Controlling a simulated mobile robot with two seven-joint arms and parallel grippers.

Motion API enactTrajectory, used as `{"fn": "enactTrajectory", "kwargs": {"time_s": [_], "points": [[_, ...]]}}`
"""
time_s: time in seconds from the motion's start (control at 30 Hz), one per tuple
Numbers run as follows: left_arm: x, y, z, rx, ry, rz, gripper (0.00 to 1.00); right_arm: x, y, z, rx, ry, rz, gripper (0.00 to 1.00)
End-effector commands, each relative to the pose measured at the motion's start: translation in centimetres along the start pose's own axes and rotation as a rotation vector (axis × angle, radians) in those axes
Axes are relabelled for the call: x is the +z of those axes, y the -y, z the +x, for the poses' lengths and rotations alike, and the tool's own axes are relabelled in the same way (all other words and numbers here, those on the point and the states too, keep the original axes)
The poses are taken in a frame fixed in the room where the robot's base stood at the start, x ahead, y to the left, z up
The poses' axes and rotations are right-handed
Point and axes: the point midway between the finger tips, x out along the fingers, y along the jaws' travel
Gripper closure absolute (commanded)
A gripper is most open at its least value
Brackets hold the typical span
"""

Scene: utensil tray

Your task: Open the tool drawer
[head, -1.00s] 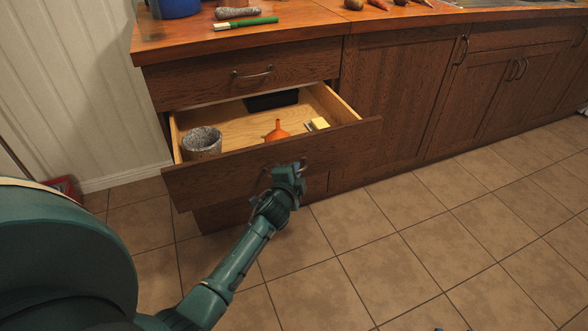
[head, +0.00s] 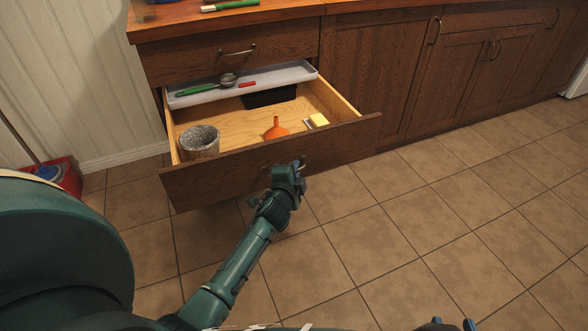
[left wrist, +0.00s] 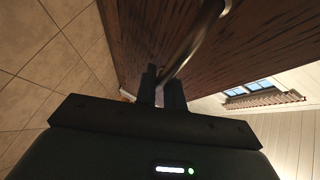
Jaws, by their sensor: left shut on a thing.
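The open wooden drawer (head: 215,185) sticks well out from the cabinet, below a shut upper drawer (head: 200,62). My left gripper (head: 293,168) is at its front panel, shut on the metal handle (left wrist: 190,42). The left wrist view shows the bar passing between the fingers (left wrist: 162,90). Inside the drawer are a speckled grey cup (head: 200,141), an orange funnel (head: 275,129), a small yellow item (head: 319,119) and a black container (head: 270,97).
A white tray (head: 295,73) holding a green-handled strainer (head: 205,87) sits at the drawer's back. A wooden counter (head: 280,12) runs above. The tiled floor (head: 420,220) to the right is clear.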

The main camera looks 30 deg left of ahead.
Motion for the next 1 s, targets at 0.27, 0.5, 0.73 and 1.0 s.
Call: {"fn": "enactTrajectory", "kwargs": {"time_s": [0.27,0.5,0.73,1.0], "points": [[0.1,0.0,-0.1,-0.001,0.001,0.001,1.0,0.0,0.0,0.0,0.001,0.0,0.001,0.64],[0.1,0.0,0.0,-0.001,0.001,0.001,0.86,0.0,0.0,0.0,0.001,0.001,0.001,0.64],[0.0,0.0,0.0,-0.001,0.001,0.001,0.81,0.0,0.0,0.0,0.001,0.002,0.001,0.64],[0.0,0.1,-2.2,0.002,0.001,0.001,0.81,-0.9,-0.1,-0.3,0.003,-0.005,0.011,0.64]]}}
